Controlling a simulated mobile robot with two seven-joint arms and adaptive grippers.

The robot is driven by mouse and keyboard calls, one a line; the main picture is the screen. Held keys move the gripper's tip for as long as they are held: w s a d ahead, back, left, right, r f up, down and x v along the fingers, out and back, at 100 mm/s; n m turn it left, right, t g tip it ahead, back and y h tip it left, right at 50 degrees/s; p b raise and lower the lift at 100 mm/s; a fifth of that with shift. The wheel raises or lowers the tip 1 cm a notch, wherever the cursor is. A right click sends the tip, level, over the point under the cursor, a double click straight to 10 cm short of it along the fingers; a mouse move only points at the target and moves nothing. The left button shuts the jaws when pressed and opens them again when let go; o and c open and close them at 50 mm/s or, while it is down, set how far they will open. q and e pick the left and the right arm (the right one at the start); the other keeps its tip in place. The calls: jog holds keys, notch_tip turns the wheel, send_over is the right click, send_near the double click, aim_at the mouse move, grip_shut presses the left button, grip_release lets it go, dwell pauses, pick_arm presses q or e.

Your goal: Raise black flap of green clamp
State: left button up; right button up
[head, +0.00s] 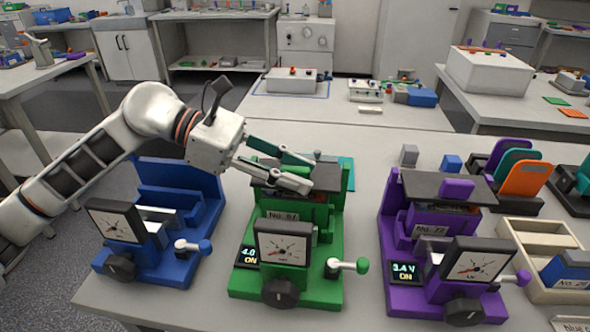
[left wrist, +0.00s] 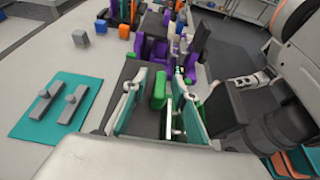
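The green clamp (head: 328,240) stands on the table, mid-picture in the head view, with a gauge, a black knob and a lit display on its front. Its black flap (head: 262,178) lies roughly flat across the top, partly hidden by my fingers. It also shows in the left wrist view (left wrist: 146,122). A green handle (left wrist: 158,90) stands up from the flap. My left gripper (head: 309,174) is open over the flap. In the left wrist view its two fingers stand on either side of the handle, with gaps visible. My right gripper is not in view.
The blue clamp (head: 205,215) stands left under my left arm, the purple clamp (head: 395,270) to the right. A teal mat (left wrist: 32,125) with grey pieces lies behind the green clamp. Grey (head: 408,155) and blue (head: 451,162) blocks and a wooden tray (head: 510,233) are further right.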

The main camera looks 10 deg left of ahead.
pick_arm(q)
grip_shut()
jog(key=shift+w+r, duration=0.1)
jog(key=shift+r, duration=0.05)
jog(key=shift+w+r+n+g, duration=0.4)
jog(key=shift+r+n+g, duration=0.2)
jog(key=shift+n, duration=0.3)
jog(key=shift+w+r+n+g, duration=0.35)
jog(key=shift+w+n+g, duration=0.2)
jog(key=shift+n, duration=0.2)
jog(key=shift+w+r+n+g, duration=0.4)
jog(key=shift+n+g, duration=0.15)
jog(key=shift+n, duration=0.2)
